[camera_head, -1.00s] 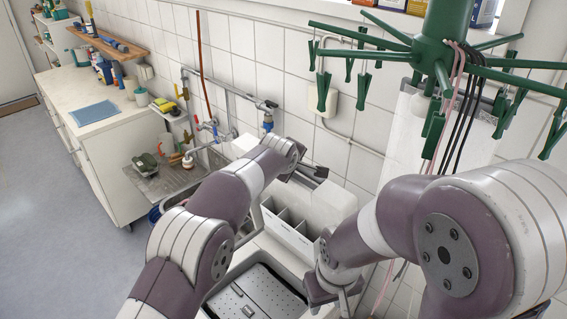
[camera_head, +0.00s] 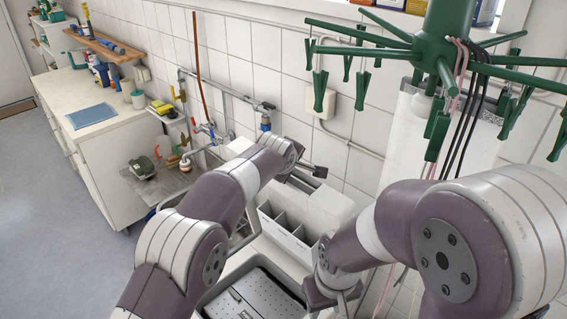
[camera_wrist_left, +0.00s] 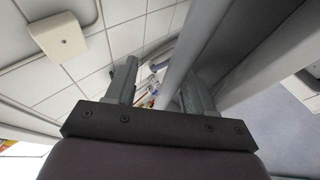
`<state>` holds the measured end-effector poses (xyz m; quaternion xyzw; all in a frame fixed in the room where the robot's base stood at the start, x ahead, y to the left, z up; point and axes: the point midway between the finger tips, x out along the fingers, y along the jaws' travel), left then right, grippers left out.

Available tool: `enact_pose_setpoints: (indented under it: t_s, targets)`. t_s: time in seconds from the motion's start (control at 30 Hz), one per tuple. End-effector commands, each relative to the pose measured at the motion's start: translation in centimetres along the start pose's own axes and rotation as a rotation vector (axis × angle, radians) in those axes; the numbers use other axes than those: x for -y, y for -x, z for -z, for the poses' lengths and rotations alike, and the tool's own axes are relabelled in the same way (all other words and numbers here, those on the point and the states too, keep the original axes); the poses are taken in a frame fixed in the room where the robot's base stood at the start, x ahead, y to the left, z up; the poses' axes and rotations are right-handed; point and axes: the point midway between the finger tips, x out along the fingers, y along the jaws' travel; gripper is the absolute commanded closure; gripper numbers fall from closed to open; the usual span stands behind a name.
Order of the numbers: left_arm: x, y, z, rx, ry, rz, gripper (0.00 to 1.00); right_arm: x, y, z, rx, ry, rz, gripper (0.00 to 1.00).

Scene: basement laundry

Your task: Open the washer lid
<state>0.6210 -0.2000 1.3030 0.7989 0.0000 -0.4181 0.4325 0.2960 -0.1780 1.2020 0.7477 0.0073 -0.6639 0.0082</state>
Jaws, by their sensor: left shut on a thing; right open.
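The washer's lid (camera_head: 327,202) is a white panel standing raised at the back of the machine, with a divided compartment box (camera_head: 286,228) on its inner side. My right gripper (camera_head: 333,302) is open near the washer's right side, partly cut off.
A green hanging dryer (camera_head: 447,58) with pegs and cords hangs close at the upper right. The tiled wall with pipes and taps (camera_head: 210,130) is behind the washer. A metal sink (camera_head: 165,183) and white counter (camera_head: 60,92) stand left. The floor at far left is clear.

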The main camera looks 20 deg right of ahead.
Motion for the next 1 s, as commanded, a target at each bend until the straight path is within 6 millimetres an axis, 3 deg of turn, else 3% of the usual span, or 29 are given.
enact_pose_setpoints:
  t_s: [0.03, 0.2, 0.5, 0.7, 1.0]
  targets:
    - [-0.6, 0.9, -0.6, 0.006, 0.014, -0.029, 0.55, 0.0, -1.2, -0.1, 0.000, 0.000, 0.000, 0.57]
    - [-0.6, 4.8, -0.3, 0.003, 0.015, -0.036, 0.55, 0.0, -3.3, -0.4, 0.001, 0.000, 0.000, 0.57]
    - [-0.2, 11.0, 0.1, 0.000, 0.009, -0.026, 0.55, 0.0, -5.7, -0.7, 0.000, 0.000, 0.000, 0.57]
    - [0.1, 12.7, 0.2, 0.000, 0.007, -0.017, 0.55, 0.0, -6.1, -0.7, 0.000, 0.000, 0.000, 0.57]
    - [0.1, 12.7, 0.3, -0.001, -0.008, -0.013, 0.55, 0.0, -6.1, -0.7, 0.000, 0.000, 0.000, 0.57]
